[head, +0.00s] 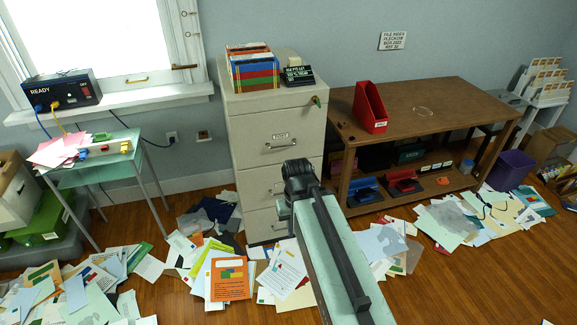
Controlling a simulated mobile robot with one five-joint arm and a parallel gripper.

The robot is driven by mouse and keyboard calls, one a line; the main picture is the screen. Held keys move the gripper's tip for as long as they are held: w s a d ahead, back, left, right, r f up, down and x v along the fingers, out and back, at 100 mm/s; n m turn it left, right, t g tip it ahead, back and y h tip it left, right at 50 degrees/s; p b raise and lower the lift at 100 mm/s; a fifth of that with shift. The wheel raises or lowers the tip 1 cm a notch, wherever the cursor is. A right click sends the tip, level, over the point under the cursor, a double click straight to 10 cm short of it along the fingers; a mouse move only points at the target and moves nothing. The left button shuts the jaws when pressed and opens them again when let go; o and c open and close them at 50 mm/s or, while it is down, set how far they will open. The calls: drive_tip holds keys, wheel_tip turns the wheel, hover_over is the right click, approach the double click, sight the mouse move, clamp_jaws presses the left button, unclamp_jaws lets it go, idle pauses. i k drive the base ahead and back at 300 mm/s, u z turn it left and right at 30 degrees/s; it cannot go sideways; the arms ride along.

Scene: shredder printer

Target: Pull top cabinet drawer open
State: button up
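The beige filing cabinet (235,150) stands against the wall near the middle of the head view. Its top drawer (262,128) is shut, with a small label and a metal bar handle (282,144) on its front. The lower drawers are also shut and partly hidden behind my arm. A key with a green tag (317,100) hangs at the cabinet's upper right corner. My arm reaches up from the bottom, and its dark end with my gripper (290,200) is in front of the lower drawers, below the top handle. The fingers cannot be made out clearly.
Papers and folders (230,275) cover much of the floor around the cabinet. A brown wooden table (440,105) with a red file holder (369,106) stands at right. A small green table (100,160) stands at left. Bare floor shows at lower right.

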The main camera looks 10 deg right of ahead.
sight(262, 138)
drive_tip(key=z, duration=0.05)
drive_tip(key=k, duration=0.35)
drive_tip(key=u, duration=0.65)
drive_tip(key=i, duration=1.3)
drive_tip(key=u, duration=0.6)
drive_tip(key=k, duration=0.75)
drive_tip(key=u, duration=0.2)
drive_tip(key=i, duration=0.85)
drive_tip(key=z, duration=0.05)
